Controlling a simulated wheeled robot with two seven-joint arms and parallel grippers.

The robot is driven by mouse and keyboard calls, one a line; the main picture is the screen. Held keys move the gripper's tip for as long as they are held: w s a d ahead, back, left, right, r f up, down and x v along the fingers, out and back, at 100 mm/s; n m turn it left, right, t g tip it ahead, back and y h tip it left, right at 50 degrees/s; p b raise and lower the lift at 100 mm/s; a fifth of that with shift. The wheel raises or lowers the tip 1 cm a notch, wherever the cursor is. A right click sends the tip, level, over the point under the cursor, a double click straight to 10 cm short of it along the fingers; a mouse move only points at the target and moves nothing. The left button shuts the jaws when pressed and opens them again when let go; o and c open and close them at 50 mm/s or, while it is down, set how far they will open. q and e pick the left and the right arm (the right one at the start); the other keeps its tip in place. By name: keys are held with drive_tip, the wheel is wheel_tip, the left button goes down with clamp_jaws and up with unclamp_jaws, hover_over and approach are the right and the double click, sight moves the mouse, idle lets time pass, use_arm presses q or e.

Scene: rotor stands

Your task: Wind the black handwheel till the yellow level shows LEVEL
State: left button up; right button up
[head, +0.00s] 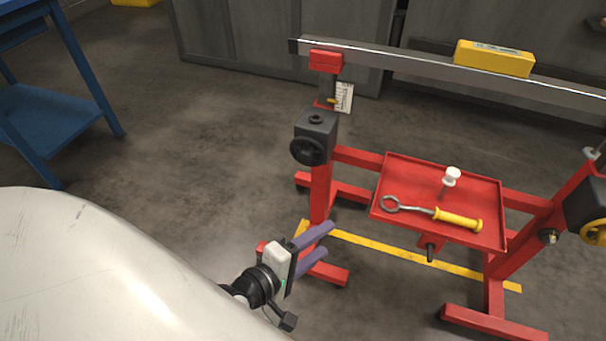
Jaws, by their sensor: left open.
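The black handwheel (309,151) is on the dark gearbox of the left red stand post. The yellow level (495,58) lies on the grey beam (400,62) across the stands; its reading is too small to make out. A white scale plate (344,97) with a small yellow pointer is by the post's top. My left gripper (318,248) is open and empty, with purple fingers pointing right. It shows below the handwheel, in front of the post's lower part, and apart from the wheel. My right gripper is not in view.
A red tray (400,170) between the stands holds a yellow-handled hook tool (457,219) and a white-capped piece (451,176). A yellow handwheel (594,232) is on the right stand. A blue table (45,115) stands at left. The floor between is clear.

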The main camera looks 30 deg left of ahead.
use_arm(q)
drive_tip(key=w+a+n+t+y+b, duration=0.25)
drive_tip(key=w+a+n, duration=0.2)
drive_tip(key=n, duration=0.55)
drive_tip(key=n+y+b, duration=0.2)
drive_tip(key=n+y, duration=0.3)
drive_tip(key=n, duration=0.9)
approach(303, 159)
drive_tip(key=shift+t+h, duration=0.35)
drive_tip(key=shift+t, duration=0.1)
drive_tip(key=x, duration=0.8)
drive_tip(key=shift+a+f, duration=0.2)
drive_tip(key=shift+f, duration=0.05)
drive_tip(key=c, duration=1)
